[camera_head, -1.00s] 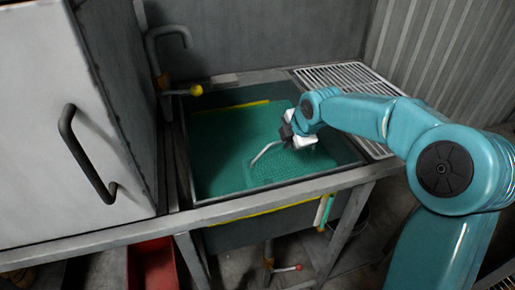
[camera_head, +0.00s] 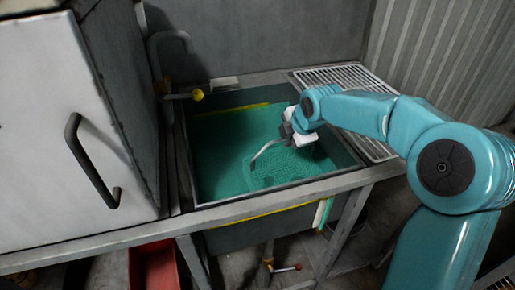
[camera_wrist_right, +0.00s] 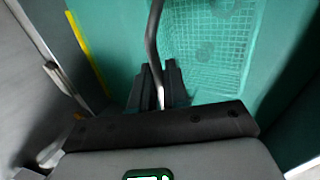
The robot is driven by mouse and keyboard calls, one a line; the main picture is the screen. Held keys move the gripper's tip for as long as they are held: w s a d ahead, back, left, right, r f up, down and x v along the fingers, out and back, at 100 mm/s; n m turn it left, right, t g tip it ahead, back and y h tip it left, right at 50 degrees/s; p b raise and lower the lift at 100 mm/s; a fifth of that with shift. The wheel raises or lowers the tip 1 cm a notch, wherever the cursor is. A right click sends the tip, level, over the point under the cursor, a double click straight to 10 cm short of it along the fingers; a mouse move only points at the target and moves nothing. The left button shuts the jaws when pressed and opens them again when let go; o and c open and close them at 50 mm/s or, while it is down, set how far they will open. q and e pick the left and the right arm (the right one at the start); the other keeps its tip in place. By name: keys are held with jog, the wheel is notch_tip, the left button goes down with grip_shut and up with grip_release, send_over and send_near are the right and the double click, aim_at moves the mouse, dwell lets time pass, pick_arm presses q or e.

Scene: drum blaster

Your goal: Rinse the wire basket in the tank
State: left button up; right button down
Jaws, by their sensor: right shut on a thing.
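The wire basket (camera_head: 283,168) is in the green water of the tank (camera_head: 215,160), toward its right side. Its mesh looks green through the water in the head view. Its bent handle (camera_head: 268,148) rises above the mesh. My right gripper (camera_head: 297,137) reaches in from the right over the tank. In the right wrist view my right gripper (camera_wrist_right: 158,88) is shut on the basket's handle (camera_wrist_right: 153,40), and the mesh (camera_wrist_right: 210,45) lies beyond the fingers. My left gripper is not in view.
A slatted drain rack (camera_head: 345,85) is right of the tank. A tap with a yellow end (camera_head: 197,95) stands at the tank's left rear. A grey cabinet (camera_head: 60,130) with a dark handle fills the left. A red bin (camera_head: 155,265) is below.

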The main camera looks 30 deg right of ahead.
dwell(0.7)
jog(key=shift+f+b, duration=0.75)
jog(key=shift+f, duration=0.1)
jog(key=shift+r, duration=0.25)
jog(key=shift+r+p, duration=0.75)
jog(key=shift+p, duration=0.1)
notch_tip(320, 180, up, 26)
jog(key=p, duration=2.2)
jog(key=shift+r, duration=0.25)
dwell(0.6)
